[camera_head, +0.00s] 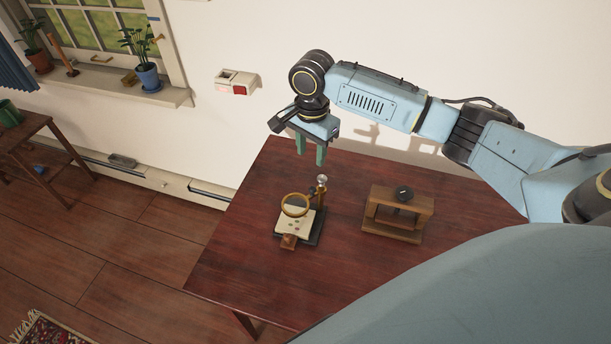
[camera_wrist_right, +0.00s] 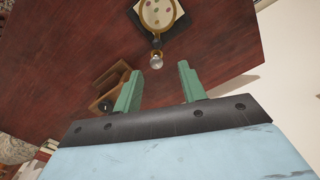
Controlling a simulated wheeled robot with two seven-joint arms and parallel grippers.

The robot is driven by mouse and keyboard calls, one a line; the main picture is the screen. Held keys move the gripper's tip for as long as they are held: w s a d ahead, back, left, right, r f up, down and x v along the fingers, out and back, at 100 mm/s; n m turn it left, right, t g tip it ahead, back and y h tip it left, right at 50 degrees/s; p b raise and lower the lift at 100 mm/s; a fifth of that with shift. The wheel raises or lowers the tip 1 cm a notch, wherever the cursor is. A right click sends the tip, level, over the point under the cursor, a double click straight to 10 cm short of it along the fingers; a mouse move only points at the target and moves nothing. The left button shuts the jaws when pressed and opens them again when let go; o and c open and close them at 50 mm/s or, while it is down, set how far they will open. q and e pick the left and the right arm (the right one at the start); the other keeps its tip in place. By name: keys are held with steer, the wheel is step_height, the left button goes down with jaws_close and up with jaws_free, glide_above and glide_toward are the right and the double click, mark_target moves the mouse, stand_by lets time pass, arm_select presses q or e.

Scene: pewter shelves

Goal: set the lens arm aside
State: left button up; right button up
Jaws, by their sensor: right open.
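The lens arm (camera_head: 295,205), a brass ring with a lens, lies over a cream card with dark spots on a dark stand on the table. Its ring also shows at the top of the right wrist view (camera_wrist_right: 158,13). A short brass post with a clear glass knob (camera_head: 322,179) rises at the stand's back right; the knob is also in the right wrist view (camera_wrist_right: 156,61). My right gripper (camera_head: 310,154) is open and empty, above the table's back edge, behind and above the post, apart from it. Its green fingers show in the right wrist view (camera_wrist_right: 160,84). My left gripper is out of view.
A wooden frame with a black knob (camera_head: 398,214) stands right of the stand. A small brown block (camera_head: 288,242) sits at the stand's front. The reddish table (camera_head: 230,265) is bare at its left and front. The wall is close behind the table.

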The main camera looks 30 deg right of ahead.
glide_above(312, 188)
steer(key=f, duration=0.5)
steer(key=shift+s+f, duration=0.25)
steer(key=f+b, duration=0.1)
steer(key=f, duration=0.5)
steer(key=shift+w, duration=0.2)
steer(key=c, duration=0.5)
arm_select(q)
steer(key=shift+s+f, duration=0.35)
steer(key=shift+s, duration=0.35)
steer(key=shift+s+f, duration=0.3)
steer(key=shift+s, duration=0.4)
arm_select(e)
jaws_close()
